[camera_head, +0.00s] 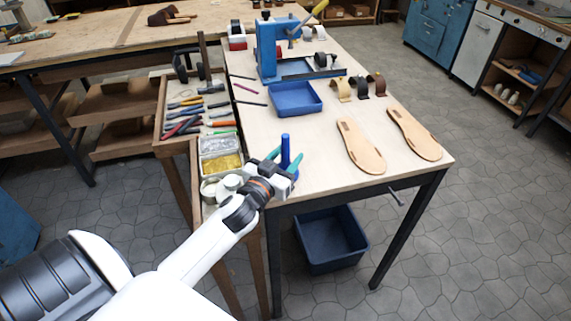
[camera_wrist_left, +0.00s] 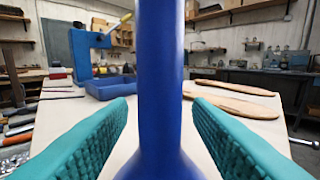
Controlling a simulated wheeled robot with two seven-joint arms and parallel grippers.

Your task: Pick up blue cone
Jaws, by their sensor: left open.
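The blue cone (camera_head: 285,150) stands upright near the front left corner of the workbench (camera_head: 314,177). In the left wrist view the cone (camera_wrist_left: 159,80) rises through the middle, with a narrow shaft that flares at the bottom. My left gripper (camera_head: 283,160) is open, with its teal fingers on both sides of the cone. In the left wrist view a gap shows between the cone and each finger. The cone's base is partly hidden by my gripper in the head view. My right gripper is not in view.
A blue tray (camera_head: 294,112) and a blue press (camera_head: 268,48) stand farther back. Two sandal soles (camera_head: 360,147) lie to the right. Trays of small parts (camera_head: 221,164) and hand tools are at the left. A blue bin (camera_head: 331,258) sits under the bench.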

